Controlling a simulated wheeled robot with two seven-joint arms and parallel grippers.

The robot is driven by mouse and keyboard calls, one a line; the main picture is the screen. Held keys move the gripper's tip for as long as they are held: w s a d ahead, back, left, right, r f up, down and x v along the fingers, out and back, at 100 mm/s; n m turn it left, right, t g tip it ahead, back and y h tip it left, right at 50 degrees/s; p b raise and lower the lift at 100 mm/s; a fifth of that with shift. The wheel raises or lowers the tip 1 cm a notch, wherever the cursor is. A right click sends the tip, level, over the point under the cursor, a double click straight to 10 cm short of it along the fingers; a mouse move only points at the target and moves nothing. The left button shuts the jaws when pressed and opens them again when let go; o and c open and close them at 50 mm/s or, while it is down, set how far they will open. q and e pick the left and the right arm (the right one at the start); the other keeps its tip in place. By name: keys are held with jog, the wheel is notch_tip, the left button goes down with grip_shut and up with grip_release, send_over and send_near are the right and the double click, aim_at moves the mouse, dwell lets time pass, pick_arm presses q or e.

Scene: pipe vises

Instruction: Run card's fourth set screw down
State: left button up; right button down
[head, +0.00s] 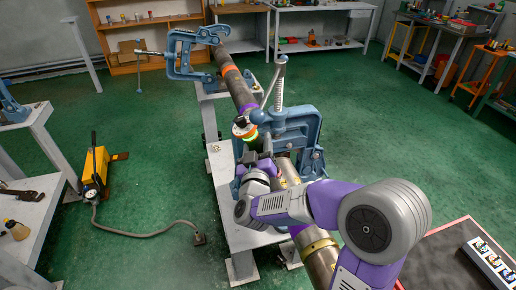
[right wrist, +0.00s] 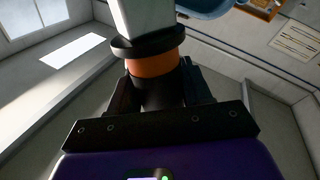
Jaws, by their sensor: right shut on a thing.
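My right gripper (head: 251,156) is at the near blue pipe vise (head: 300,128), close to the pipe. It is shut on a dark round tool (head: 243,129) with an orange band and a glowing green ring. In the right wrist view the fingers (right wrist: 157,80) close around the tool's black body, just below its orange band (right wrist: 153,65) and black collar. A pale square block stands above the collar. The set screws cannot be made out. My left gripper is out of view.
A long pipe (head: 236,85) with orange and purple bands runs through the near vise and the far vise (head: 184,52). A yellow pump (head: 95,168) with a grey hose lies on the green floor at left. A red-edged dark mat (head: 440,262) is at lower right.

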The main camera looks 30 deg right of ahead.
jog(key=shift+r, duration=0.1)
jog(key=shift+s+d+f+b, duration=0.1)
jog(key=shift+d+f+b, duration=0.2)
jog(key=shift+f+b, duration=0.4)
jog(key=shift+s+d+f+b, duration=0.1)
jog(key=shift+d+f+b, duration=0.25)
jog(key=shift+f+b, duration=0.35)
jog(key=shift+s+d+f+b, duration=0.1)
jog(key=shift+d+f+b, duration=0.2)
jog(key=shift+f+b, duration=0.4)
jog(key=shift+f, duration=0.15)
jog(key=shift+d+f+b, duration=0.15)
jog(key=shift+f+b, duration=0.1)
jog(key=shift+b, duration=0.05)
jog(key=shift+d+f+b, duration=0.15)
jog(key=shift+f+b, duration=0.25)
jog(key=shift+f, duration=0.05)
dwell(0.7)
dwell(1.2)
dwell(0.4)
